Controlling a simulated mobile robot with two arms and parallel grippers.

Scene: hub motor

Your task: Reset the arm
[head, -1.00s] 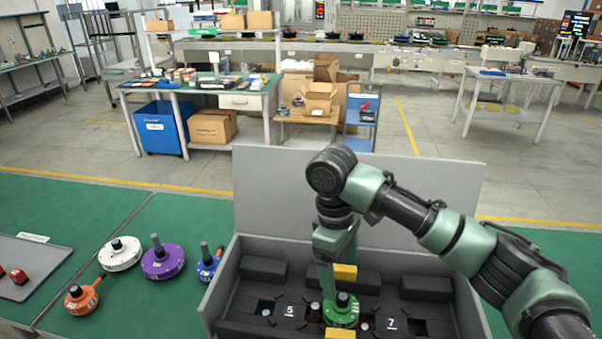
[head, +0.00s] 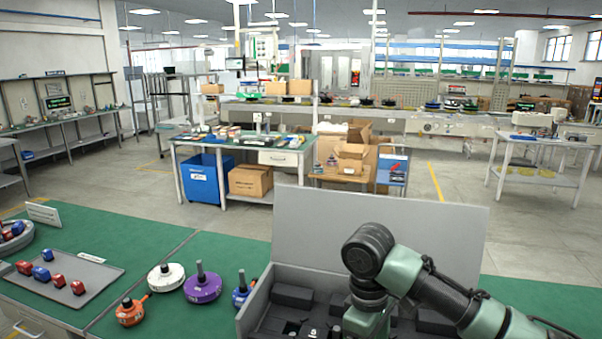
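My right arm comes in from the right and reaches down over the open grey box (head: 262,300). Its gripper is below the bottom edge of the head view, so its fingers are hidden. The box has dark foam blocks inside and a raised grey lid (head: 380,222). The green hub motor seen earlier in the box is now out of view. An orange hub motor (head: 130,313), a white one (head: 167,277), a purple one (head: 203,289) and a blue one (head: 241,292) stand on the green table left of the box. My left gripper is not in view.
A grey tray (head: 100,272) with several red and blue parts lies on the green table (head: 150,248) at left. A round grey container (head: 15,235) stands at the far left edge. Behind are a workbench, a blue bin (head: 203,180) and cardboard boxes (head: 250,180).

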